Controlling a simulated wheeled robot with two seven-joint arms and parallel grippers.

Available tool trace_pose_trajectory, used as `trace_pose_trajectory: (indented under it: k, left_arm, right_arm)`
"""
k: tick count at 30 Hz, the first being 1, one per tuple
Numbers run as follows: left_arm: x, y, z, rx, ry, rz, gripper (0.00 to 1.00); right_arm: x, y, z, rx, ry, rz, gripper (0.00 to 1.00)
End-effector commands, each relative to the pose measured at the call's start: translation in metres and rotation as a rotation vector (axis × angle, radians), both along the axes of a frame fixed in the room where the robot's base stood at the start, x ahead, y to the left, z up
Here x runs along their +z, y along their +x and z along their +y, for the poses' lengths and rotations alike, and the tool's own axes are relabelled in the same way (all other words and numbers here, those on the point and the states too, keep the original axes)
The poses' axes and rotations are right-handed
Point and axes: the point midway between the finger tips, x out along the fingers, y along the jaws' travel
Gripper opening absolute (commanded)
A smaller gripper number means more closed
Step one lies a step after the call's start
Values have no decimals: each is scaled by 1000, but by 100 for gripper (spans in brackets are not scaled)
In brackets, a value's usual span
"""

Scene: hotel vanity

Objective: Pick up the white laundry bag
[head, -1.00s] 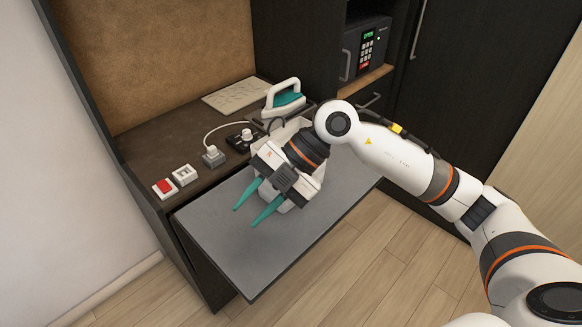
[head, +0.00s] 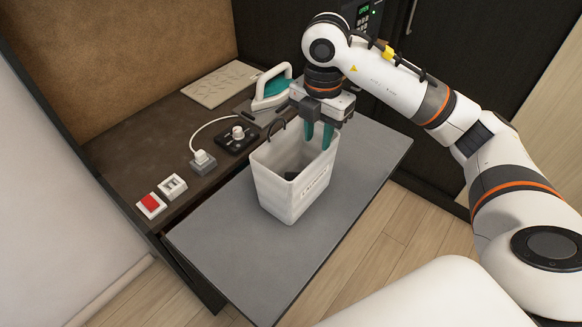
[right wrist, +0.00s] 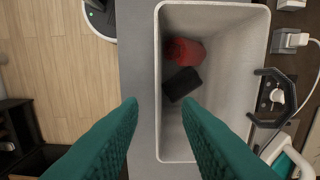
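The white laundry bag (head: 285,195) stands upright on the grey pull-out shelf, open at the top, with lettering on its front and a dark handle (head: 277,130) at its back rim. The right wrist view also shows the bag (right wrist: 225,85), with a red item (right wrist: 185,51) and a black item (right wrist: 182,84) inside. My right gripper (head: 317,146) points down at the bag's right side, open and empty. In the right wrist view its teal fingers (right wrist: 158,103) appear on either side of one bag wall; contact cannot be told. My left gripper is not in view.
The grey shelf (head: 215,235) is clear around the bag. A safe (head: 368,18) is behind.

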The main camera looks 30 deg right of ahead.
Motion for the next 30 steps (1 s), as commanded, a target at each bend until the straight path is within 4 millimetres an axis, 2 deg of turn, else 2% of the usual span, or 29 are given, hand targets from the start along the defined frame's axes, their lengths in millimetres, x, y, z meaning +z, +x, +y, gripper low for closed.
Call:
trace_pose_trajectory:
  k: [3,8,14,19,24,30]
  left_arm:
    - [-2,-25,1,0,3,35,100]
    - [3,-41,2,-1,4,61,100]
    - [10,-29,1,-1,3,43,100]
    - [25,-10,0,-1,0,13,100]
    - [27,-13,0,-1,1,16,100]
    - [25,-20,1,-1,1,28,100]
  right_arm:
    - [-23,-1,1,2,3,6,31]
    - [-41,0,0,1,1,3,31]
    - [-54,0,-1,2,2,3,31]
    - [-81,0,-3,3,2,5,31]
    - [-98,1,-3,2,3,1,31]
    - [-100,1,-3,3,2,0,31]
